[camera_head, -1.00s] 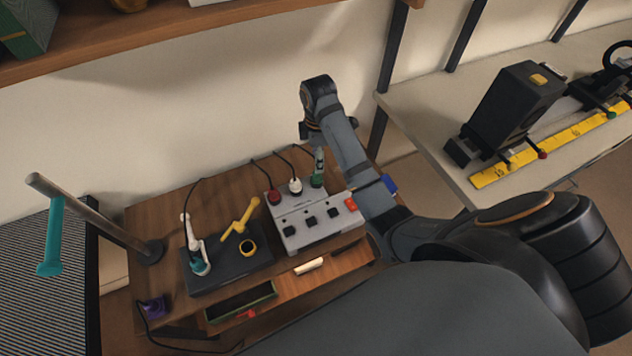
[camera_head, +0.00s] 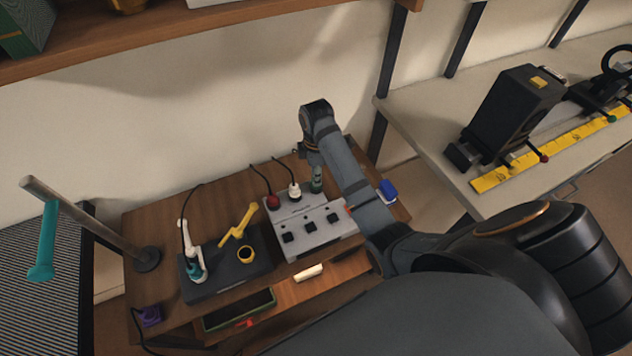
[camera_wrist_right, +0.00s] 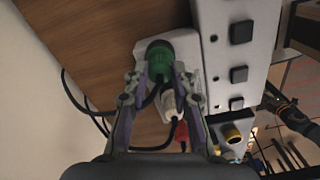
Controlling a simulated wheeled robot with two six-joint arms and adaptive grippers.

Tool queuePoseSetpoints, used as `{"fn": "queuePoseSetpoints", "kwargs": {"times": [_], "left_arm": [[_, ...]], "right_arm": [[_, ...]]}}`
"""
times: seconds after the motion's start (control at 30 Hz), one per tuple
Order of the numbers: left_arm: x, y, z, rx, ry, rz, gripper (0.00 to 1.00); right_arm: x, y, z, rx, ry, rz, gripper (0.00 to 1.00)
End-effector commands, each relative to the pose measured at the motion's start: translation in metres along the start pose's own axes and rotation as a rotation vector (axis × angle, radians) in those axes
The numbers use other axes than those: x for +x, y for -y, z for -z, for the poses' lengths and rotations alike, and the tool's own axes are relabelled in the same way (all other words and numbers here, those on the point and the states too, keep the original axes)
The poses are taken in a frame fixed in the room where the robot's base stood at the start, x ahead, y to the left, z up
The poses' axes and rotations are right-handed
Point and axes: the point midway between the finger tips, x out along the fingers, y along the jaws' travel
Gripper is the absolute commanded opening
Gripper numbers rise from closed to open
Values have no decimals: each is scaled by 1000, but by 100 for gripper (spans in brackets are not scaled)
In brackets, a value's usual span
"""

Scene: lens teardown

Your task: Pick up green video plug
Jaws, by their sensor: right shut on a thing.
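The green video plug (camera_head: 317,186) stands at the back right corner of the grey switch box (camera_head: 318,236) in the head view. My right gripper (camera_head: 316,170) reaches down onto it from above. In the right wrist view the green plug (camera_wrist_right: 159,57) sits between the two fingertips of my right gripper (camera_wrist_right: 160,78), which is shut on it. Its lower end is hard to make out. My left gripper is not in view.
A white plug (camera_head: 294,192) and a red plug (camera_head: 272,202) with black cables stand close left of the green plug. A dark tray (camera_head: 225,278) holds a teal-white tool and a yellow one. A blue item (camera_head: 388,190) lies right of my arm.

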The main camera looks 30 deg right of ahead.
Motion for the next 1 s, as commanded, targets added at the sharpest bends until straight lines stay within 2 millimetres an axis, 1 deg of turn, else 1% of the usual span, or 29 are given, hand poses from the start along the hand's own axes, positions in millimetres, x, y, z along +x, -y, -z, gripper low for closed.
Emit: {"fn": "queuePoseSetpoints", "kwargs": {"times": [0.37,0.47,0.57,0.6,0.7,0.8,0.87,0.9,1.0], "left_arm": [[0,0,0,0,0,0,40],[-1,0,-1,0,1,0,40],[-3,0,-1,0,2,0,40],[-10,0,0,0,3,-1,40],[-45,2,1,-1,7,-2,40],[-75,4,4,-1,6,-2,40],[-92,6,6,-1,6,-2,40],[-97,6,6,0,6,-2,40],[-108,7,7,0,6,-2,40]], "right_arm": [[-3,0,0,0,0,-1,0],[-12,-1,0,1,0,-3,0],[-29,-1,0,1,0,-4,0],[-40,1,-1,1,0,-4,0],[-70,20,-9,0,1,1,0],[-93,36,-16,0,2,1,0],[-107,47,-21,0,3,2,0],[-108,59,-26,0,4,4,0],[-116,85,-38,-1,4,2,0]]}}
